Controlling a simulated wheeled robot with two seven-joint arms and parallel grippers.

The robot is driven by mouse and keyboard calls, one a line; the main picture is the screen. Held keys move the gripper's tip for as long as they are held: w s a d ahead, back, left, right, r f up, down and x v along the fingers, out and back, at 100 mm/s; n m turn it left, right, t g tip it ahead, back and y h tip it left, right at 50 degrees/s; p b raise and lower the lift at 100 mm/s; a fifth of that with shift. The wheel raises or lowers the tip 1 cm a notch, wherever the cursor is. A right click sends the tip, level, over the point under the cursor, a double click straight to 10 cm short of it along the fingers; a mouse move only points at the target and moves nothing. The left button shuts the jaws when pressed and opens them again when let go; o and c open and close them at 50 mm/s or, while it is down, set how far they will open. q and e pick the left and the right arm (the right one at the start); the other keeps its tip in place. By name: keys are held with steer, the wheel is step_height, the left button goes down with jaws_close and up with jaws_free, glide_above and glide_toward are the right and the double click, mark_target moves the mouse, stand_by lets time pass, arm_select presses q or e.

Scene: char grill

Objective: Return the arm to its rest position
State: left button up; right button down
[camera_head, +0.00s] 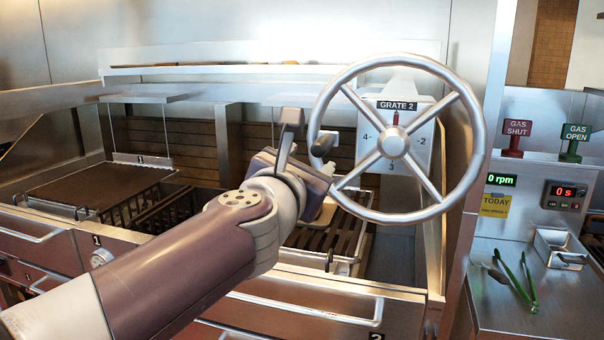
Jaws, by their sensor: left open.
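My left arm (180,265) reaches in from the lower left. My left gripper (308,140) is open at the left side of the large metal handwheel (392,145), close to its rim. One finger stands up clearly; the other is hard to make out. A dark knob (322,145) on the wheel's rim is beside the fingers; I cannot tell whether they touch it. My right gripper is out of view.
The wheel stands before a "GRATE 2" dial plate (422,135). A grate (335,235) lies below and behind my wrist, and a flat dark plate (95,185) is at left. Tongs (520,282) and a small metal pan (562,250) are on the right counter.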

arm_select(q)
steer(key=v, duration=0.2)
steer(key=shift+s, duration=0.3)
